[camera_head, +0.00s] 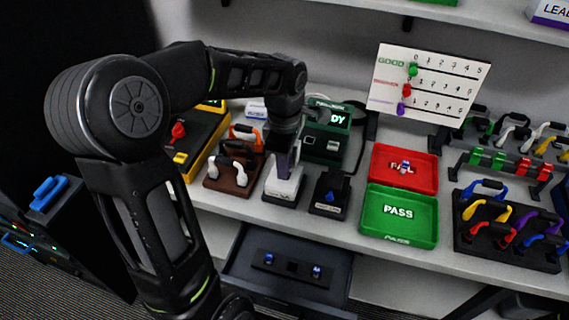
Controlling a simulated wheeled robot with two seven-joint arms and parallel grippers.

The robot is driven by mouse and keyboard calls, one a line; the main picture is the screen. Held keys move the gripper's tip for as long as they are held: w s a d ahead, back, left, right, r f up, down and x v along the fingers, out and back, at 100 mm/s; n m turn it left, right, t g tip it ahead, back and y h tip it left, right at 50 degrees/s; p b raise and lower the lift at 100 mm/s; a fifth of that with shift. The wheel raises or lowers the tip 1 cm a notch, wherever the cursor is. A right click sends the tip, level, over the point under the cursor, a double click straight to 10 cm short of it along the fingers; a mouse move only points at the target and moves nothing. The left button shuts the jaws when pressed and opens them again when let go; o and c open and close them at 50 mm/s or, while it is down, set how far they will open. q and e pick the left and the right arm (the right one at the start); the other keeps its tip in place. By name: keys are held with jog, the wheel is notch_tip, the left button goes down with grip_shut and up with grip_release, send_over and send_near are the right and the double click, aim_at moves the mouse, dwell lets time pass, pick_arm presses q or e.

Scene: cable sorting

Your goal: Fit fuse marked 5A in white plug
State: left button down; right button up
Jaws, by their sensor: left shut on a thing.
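My left gripper (284,168) points down over a white block on a grey base (283,187), which looks like the white plug in its stand. Its fingertips are at or just above the top of the block; I cannot tell if they touch it. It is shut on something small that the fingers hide. Two small blue-marked pieces, probably fuses, sit in a dark holder in the open drawer, one at the left (268,258) and one at the right (316,271). No 5A marking can be read. My right gripper is not in view.
A black stand with a blue mark (329,194) is just right of the block. A brown rack (232,184) with white and orange handles is left. A red FAIL tray (429,182) holds a small piece; the green PASS tray (374,224) is empty. The open drawer (247,285) juts out below.

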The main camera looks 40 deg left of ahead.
pick_arm(q)
jog(key=shift+f, duration=0.15)
dwell(0.4)
jog(key=c, duration=1.3)
grip_release()
jog(key=shift+c, duration=0.2)
jog(key=o, duration=0.3)
jog(key=shift+w+r, duration=0.1)
jog(key=shift+r, duration=0.15)
